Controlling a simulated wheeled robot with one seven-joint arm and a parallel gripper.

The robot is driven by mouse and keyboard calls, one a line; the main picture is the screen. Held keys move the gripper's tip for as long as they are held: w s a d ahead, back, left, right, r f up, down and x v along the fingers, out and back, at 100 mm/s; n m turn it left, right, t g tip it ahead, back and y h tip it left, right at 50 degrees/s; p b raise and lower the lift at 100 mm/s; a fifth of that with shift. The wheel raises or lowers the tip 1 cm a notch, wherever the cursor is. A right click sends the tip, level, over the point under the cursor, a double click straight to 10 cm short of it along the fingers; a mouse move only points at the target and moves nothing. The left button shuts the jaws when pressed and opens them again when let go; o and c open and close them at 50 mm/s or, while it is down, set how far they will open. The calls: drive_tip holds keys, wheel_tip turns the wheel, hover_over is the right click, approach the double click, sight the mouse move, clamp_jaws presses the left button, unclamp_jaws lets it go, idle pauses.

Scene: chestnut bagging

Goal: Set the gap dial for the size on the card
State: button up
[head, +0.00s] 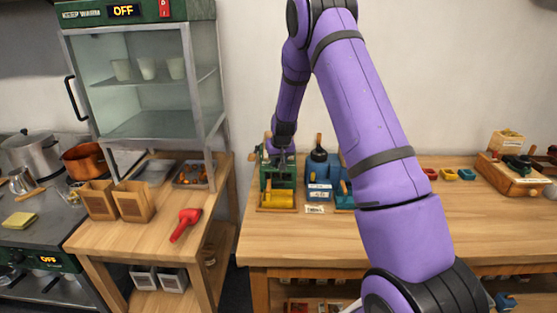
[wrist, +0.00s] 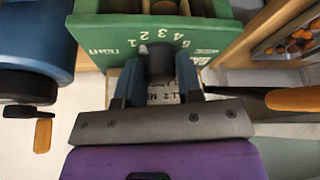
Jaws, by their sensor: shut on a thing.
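The green machine (wrist: 105,35) fills the top of the wrist view, with white numbers in an arc on its face. The dark round dial knob (wrist: 159,62) sits below the numbers. My gripper (wrist: 156,80) is shut on this knob, one blue-grey finger on each side. A small light pointer mark shows by the knob; which number it points to I cannot tell. In the head view my gripper (head: 282,143) is at the top of the green machine (head: 290,171). A small white card (head: 314,209) lies on the table in front; its writing is too small to read.
A side table (head: 150,233) at left holds wooden holders (head: 97,199) and a red scoop (head: 185,222). The workbench (head: 300,241) is clear in front.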

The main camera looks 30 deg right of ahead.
drive_tip(key=shift+m+g+h, duration=0.5)
drive_tip(key=shift+m+h, duration=0.2)
drive_tip(key=shift+m, duration=1.6)
drive_tip(key=o, duration=0.6)
drive_tip(key=shift+a, duration=0.1)
drive_tip(key=v, duration=1)
drive_tip(key=shift+a+r, duration=0.15)
drive_tip(key=shift+r, duration=0.15)
drive_tip(key=shift+s, duration=0.1)
